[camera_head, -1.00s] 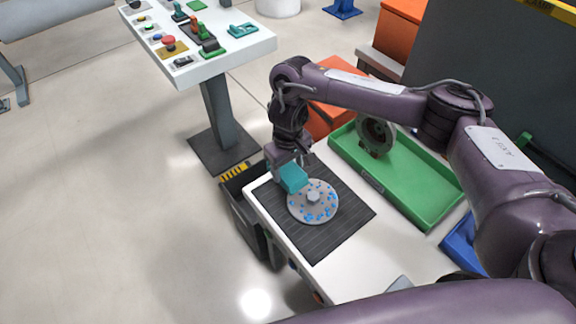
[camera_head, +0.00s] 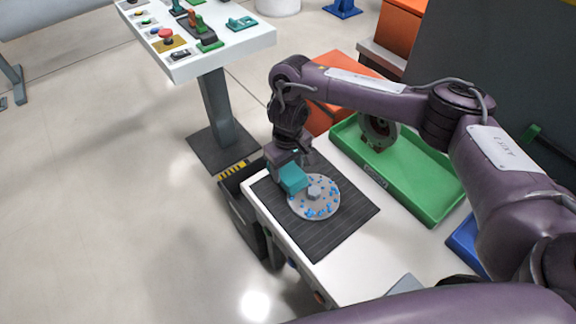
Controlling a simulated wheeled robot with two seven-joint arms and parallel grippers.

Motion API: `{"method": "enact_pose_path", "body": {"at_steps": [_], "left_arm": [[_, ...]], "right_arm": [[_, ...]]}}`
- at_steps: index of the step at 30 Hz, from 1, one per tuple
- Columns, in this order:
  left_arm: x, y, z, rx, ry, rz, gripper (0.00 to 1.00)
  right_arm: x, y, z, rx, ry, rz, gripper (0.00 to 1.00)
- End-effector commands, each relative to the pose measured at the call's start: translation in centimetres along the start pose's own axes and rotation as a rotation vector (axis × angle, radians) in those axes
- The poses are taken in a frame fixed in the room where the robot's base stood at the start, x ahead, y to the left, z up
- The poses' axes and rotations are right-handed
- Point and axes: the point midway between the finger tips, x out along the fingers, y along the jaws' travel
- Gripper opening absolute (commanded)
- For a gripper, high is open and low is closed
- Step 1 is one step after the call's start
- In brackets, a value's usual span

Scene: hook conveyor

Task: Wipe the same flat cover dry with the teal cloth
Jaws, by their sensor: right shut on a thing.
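The flat cover (camera_head: 328,203) is a grey disc with a raised hub in its middle. It lies on a dark ribbed mat (camera_head: 335,233) on the white table. Blue spots cover much of its face, mostly on the near and left sides. My right gripper (camera_head: 287,172) is shut on the teal cloth (camera_head: 293,178), a small block-like pad. The cloth is at the cover's far left edge and hides part of it. I cannot tell whether it touches the face. My left gripper is not in view.
A green tray (camera_head: 415,197) holding a dark round flanged part (camera_head: 379,130) stands right of the mat. A blue bin (camera_head: 466,243) is at the right. A dark bin (camera_head: 241,208) stands left of the table. A control panel (camera_head: 215,45) is at the back left.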

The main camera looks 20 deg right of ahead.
Motion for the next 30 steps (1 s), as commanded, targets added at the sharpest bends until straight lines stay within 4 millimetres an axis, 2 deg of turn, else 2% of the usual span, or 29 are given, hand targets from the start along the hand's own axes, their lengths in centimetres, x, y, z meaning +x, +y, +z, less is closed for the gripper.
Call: {"method": "enact_pose_path", "body": {"at_steps": [20, 30], "left_arm": [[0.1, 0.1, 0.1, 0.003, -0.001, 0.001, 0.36], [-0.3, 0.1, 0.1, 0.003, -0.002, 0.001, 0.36]], "right_arm": [[0.7, 0.1, 0.0, 0.000, 0.000, 0.000, 0.40], [0.5, 2.0, 0.0, 0.002, 0.000, 0.000, 0.40]]}}
